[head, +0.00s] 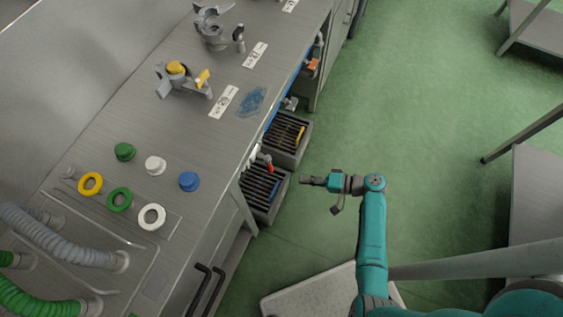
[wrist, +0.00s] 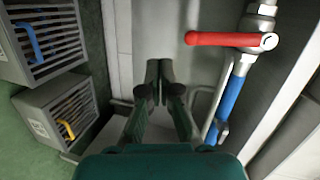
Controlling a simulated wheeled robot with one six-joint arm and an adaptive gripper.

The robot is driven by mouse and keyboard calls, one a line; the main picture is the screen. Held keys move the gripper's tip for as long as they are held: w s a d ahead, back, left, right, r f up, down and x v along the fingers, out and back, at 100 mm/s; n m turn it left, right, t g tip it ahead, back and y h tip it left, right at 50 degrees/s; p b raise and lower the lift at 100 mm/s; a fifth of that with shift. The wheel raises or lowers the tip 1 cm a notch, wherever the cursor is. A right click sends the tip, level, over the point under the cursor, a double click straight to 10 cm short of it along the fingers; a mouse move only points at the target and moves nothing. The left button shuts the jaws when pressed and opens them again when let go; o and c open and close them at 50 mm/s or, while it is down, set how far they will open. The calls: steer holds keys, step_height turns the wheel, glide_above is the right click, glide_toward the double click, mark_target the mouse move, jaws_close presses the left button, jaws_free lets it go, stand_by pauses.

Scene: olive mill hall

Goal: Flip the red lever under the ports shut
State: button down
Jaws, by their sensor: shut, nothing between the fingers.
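The red lever (wrist: 220,39) sits on a metal valve (wrist: 260,22) on a pipe at the upper right of the wrist view. Its free end points left and it lies roughly across the pipe. In the head view the red lever (head: 268,167) shows small below the bench's front edge. The ports, with coloured rings and caps (head: 119,199), are on the bench top at left. My gripper (head: 304,180) is out in front of the bench, to the right of the lever. In the wrist view my gripper (wrist: 160,70) is shut and empty, below and left of the lever, apart from it.
A blue pipe (wrist: 230,100) runs down from the valve. Slatted grey crates (wrist: 48,45) with blue and yellow handles stand beside it. Another orange-red handle (head: 312,66) is farther along the bench. Green floor (head: 420,90) is open to the right.

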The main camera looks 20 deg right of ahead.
steer(key=w+d+r+n+y, duration=0.1)
steer(key=w+d+r+y, duration=0.2)
steer(key=d+r, duration=0.3)
glide_toward(272, 168)
steer(key=w+a, duration=0.4)
steer(key=w, duration=0.1)
steer(key=shift+a+r+n, duration=0.15)
steer(key=shift+a+n, duration=0.15)
steer(key=shift+a, duration=0.4)
steer(key=shift+s+a+m, duration=0.4)
steer(key=shift+s+a, duration=0.2)
steer(key=shift+a, duration=0.2)
steer(key=shift+f, duration=0.25)
